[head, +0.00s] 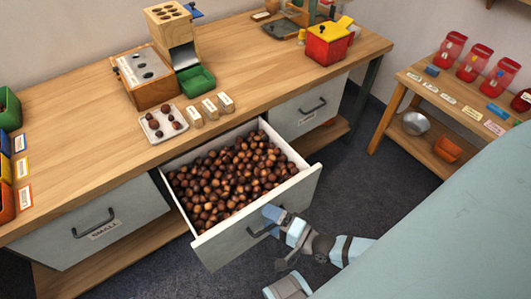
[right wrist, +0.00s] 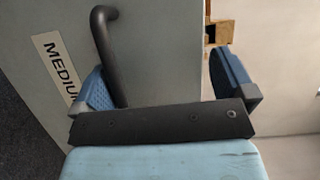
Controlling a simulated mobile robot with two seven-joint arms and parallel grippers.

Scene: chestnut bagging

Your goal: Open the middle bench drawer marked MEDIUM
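The middle bench drawer (head: 262,218) is pulled well out, and its white-walled inside is full of brown chestnuts (head: 230,175). Its grey front with the MEDIUM label (right wrist: 57,66) shows in the right wrist view. The dark bar handle (right wrist: 116,60) is on that front. My right gripper (head: 275,218) is at the handle. In the right wrist view its blue fingers (right wrist: 160,82) stand wide apart, with the handle between them, close to the left finger and clear of the right one. My left gripper is out of view.
The SMALL drawer (head: 95,225) to the left and another drawer (head: 308,108) to the right are shut. The wooden bench top (head: 70,110) holds a tray of chestnuts (head: 163,123) and a wooden device (head: 145,75). Dark floor lies between bench and side table (head: 440,95).

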